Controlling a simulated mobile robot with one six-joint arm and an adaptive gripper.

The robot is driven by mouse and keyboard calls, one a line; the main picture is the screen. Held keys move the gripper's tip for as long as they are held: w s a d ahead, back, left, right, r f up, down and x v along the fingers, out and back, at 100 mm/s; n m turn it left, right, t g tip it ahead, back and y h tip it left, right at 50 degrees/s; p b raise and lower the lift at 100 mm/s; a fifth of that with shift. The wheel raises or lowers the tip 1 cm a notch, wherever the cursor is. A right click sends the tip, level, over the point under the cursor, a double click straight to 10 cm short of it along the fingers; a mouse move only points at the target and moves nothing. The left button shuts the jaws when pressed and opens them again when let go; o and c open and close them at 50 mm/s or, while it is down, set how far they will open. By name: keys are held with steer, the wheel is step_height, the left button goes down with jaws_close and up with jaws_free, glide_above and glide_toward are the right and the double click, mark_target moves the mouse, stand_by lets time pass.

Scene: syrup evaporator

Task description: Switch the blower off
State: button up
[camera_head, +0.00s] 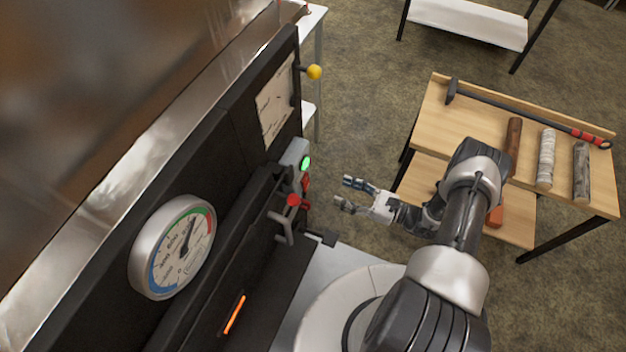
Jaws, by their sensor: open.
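The blower's control is most likely the small grey box (294,155) on the front of the black evaporator, but I cannot read any label. It carries a lit green button or lamp (306,163) and a red part (306,184) below it. My gripper (352,192) is open and empty, to the right of the box and apart from it, with its fingers pointing left towards the evaporator front.
A red-knobbed handle (293,200) juts out just below the box. A yellow-knobbed lever (314,72) sticks out above. A round gauge (172,248) and a glowing orange slot (235,314) are on the front. A wooden table (463,120) with tools and logs stands right.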

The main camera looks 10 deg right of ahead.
mark_target(306, 178)
steer(key=b+x, duration=0.1)
steer(key=x, duration=1)
steer(key=shift+a+b, duration=0.15)
steer(key=shift+b, duration=0.2)
steer(key=shift+c, duration=0.3)
steer(key=c, duration=1)
steer(key=shift+f+t+y, duration=0.3)
steer(key=shift+f+y, duration=0.05)
steer(key=shift+y, duration=0.15)
steer(key=shift+s+d+f+t+y, duration=0.15)
steer(key=shift+d+t+y, duration=0.2)
steer(key=shift+t+y, duration=0.25)
steer(key=o, duration=1.1)
steer(key=shift+c, duration=0.2)
